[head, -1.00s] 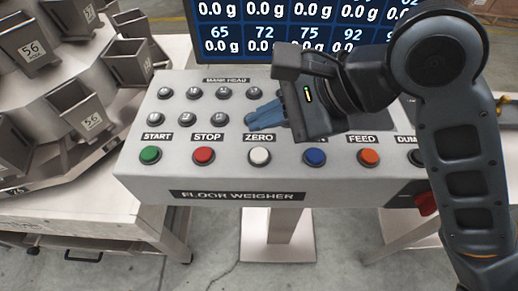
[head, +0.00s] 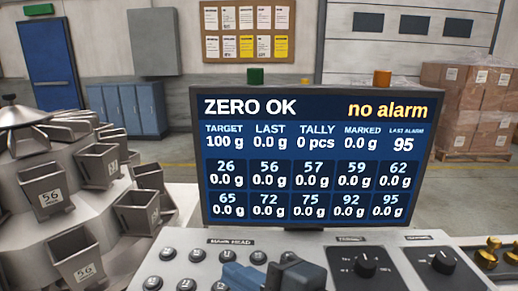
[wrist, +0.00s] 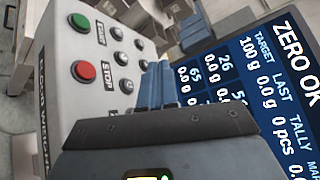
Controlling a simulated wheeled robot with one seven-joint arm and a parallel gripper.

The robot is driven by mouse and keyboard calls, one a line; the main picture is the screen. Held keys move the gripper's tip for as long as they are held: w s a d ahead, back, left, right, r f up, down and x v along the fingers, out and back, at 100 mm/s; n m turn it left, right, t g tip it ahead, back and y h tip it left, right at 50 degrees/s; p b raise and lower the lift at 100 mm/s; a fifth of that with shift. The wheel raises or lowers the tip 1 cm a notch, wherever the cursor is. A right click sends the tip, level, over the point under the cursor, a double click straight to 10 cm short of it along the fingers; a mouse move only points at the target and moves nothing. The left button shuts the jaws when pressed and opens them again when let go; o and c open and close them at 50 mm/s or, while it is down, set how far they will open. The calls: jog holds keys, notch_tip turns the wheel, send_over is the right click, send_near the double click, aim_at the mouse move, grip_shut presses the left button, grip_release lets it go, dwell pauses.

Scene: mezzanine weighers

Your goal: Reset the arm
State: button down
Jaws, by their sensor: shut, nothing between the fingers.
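My gripper (head: 238,275) shows at the bottom edge of the head view, over the grey control panel (head: 205,252). Its blue fingers are together and empty; they also show in the wrist view (wrist: 160,86). In the wrist view the fingers point across the panel's knobs, with the green START button (wrist: 78,21) and red STOP button (wrist: 84,71) to their left. I cannot tell how far the fingertips are above the panel. Most of my arm is out of the head view.
The screen (head: 315,120) behind the panel reads ZERO OK and no alarm. The weigher with metal buckets (head: 98,166) stands at left. Two dark dials (head: 366,263) are on the panel at right. Stacked cartons (head: 468,112) stand at the back right.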

jog(key=s+d+f+n+t+h, duration=0.1)
jog(key=s+d+f+t+h, duration=0.4)
jog(key=s+d+f+h, duration=0.6)
jog(key=s+d+n, duration=0.6)
jog(key=s, duration=0.4)
jog(key=s+d+n+h, duration=0.1)
jog(key=s+d+n, duration=0.5)
jog(key=s, duration=0.4)
jog(key=shift+d+f, duration=0.35)
jog(key=shift+d, duration=0.05)
